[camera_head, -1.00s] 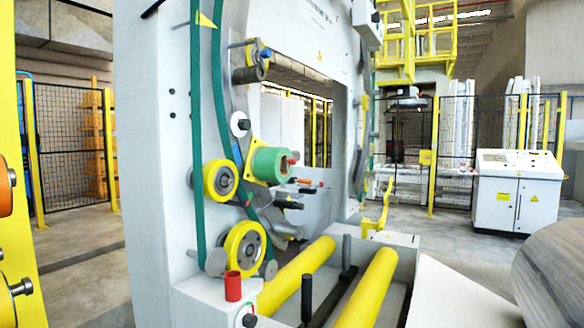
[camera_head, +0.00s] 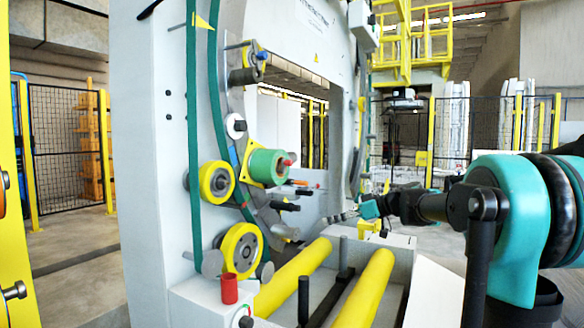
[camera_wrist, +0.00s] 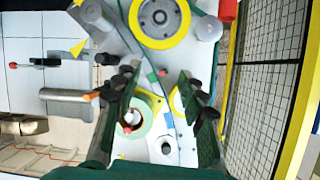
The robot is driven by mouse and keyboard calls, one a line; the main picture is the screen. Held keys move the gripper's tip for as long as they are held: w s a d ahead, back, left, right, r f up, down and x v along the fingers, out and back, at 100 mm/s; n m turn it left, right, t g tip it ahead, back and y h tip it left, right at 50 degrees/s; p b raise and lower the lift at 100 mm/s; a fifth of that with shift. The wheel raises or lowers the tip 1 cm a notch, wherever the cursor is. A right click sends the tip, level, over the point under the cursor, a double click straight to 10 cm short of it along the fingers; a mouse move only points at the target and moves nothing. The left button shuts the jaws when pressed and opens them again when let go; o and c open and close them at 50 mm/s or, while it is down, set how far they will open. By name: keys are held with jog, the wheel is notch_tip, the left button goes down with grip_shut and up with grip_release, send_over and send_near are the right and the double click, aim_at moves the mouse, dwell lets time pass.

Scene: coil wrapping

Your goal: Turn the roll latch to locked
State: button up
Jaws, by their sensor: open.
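The green roll (camera_head: 264,166) sits on a spindle on the white ring machine in the head view, with a small red-tipped latch (camera_head: 288,162) at its hub. In the wrist view the roll (camera_wrist: 145,104) shows as a pale green ring behind the left finger, with a red spot (camera_wrist: 127,130) near its hub. I cannot tell the latch's turn angle. My gripper (camera_head: 352,214) reaches in from the right in the head view, apart from the roll. In the wrist view my gripper (camera_wrist: 160,80) has its two dark fingers spread wide with nothing held between them.
Yellow-rimmed wheels (camera_head: 241,250) and black handles (camera_head: 285,206) stand out from the machine near the roll. A red cup (camera_head: 229,289) sits on the ledge below. Yellow rollers (camera_head: 365,290) lie in front. A mesh fence (camera_wrist: 268,95) is at the right in the wrist view.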

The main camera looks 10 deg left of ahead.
aim_at(292, 163)
jog(key=w+r+n+t+y, duration=0.15)
jog(key=w+r, duration=0.25)
jog(key=r, duration=0.4)
jog(key=w+r+n+y, duration=0.3)
jog(key=w+r, duration=0.2)
jog(key=r, duration=0.3)
jog(key=x, duration=1.6)
jog(key=shift+a, duration=0.35)
grip_shut()
